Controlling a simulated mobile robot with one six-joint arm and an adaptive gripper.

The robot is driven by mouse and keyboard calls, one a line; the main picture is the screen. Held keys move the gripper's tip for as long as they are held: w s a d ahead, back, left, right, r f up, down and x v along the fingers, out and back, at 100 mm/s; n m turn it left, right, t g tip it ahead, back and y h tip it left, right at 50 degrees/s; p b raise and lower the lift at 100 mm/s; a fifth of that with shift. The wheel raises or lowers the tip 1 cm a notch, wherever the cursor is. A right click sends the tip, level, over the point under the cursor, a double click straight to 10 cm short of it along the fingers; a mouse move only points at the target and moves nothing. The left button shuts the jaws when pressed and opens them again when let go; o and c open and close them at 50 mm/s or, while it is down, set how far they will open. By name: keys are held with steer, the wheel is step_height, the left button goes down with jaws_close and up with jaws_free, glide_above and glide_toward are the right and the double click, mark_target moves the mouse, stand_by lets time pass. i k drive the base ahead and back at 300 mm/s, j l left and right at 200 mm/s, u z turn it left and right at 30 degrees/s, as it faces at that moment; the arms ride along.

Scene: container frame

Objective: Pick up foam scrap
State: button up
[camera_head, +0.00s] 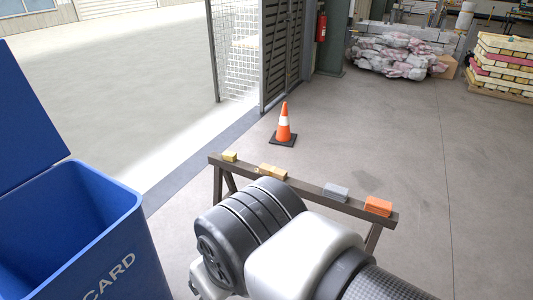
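Several small blocks sit in a row on top of a brown sawhorse beam (305,190). At its left end is a small yellow block (230,157), which looks most like a foam scrap, though I cannot be sure. To its right are a tan block (272,171), a grey block (335,192) and an orange block (378,206). My arm fills the bottom middle, in front of the beam. A light grey part at its lower left end may belong to my gripper (201,284). Its fingers are not clearly visible, and I see nothing held.
An open blue bin (95,225) with lettering ending in "CARD" stands at the left, its lid (25,120) raised. An orange cone (284,125) stands behind the beam. Wrapped bundles (395,52) and stacked slabs (500,65) are at the back right. The right floor is clear.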

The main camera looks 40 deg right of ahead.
mark_target(228, 155)
steer(key=z, duration=0.95)
steer(key=i+u, duration=0.1)
steer(key=i, duration=0.7)
steer(key=i+u, duration=0.1)
steer(key=i, duration=0.7)
steer(key=i+l+u, duration=0.1)
steer(key=i, duration=0.7)
